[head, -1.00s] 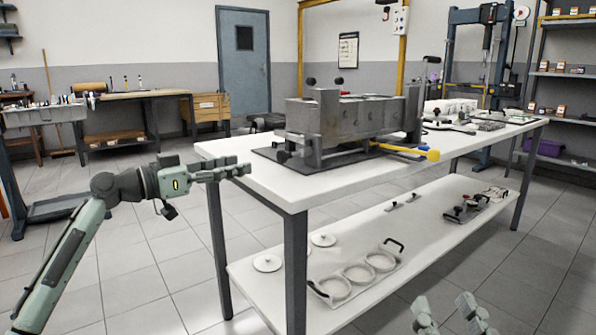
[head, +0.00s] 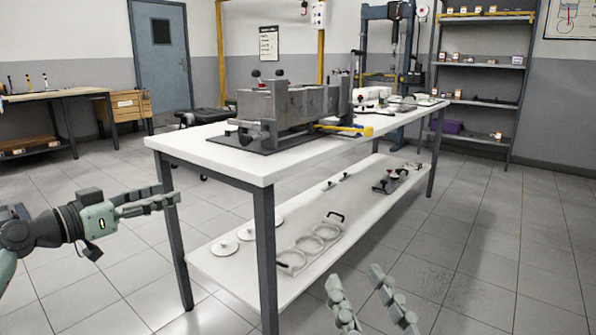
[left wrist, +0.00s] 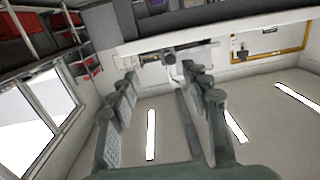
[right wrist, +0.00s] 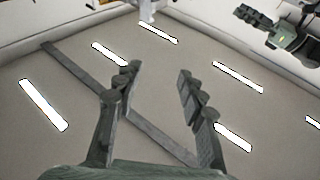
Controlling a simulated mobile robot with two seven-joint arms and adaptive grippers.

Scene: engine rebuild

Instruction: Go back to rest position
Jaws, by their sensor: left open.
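My left gripper (head: 150,200) is in the head view at the left, in front of the near left corner of the workbench and apart from it. In the left wrist view its two fingers (left wrist: 160,105) stand apart with nothing between them. My right gripper (head: 365,300) is at the bottom of the head view, over the floor to the right of the bench. Its fingers also show spread and empty in the right wrist view (right wrist: 155,95).
The white workbench (head: 215,150) carries a grey engine block (head: 300,103) and a yellow-ended tool (head: 350,130). Its lower shelf (head: 235,275) holds ring-shaped parts (head: 310,240) and discs. A shelving rack (head: 480,85) stands at the back right. The floor at right is clear.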

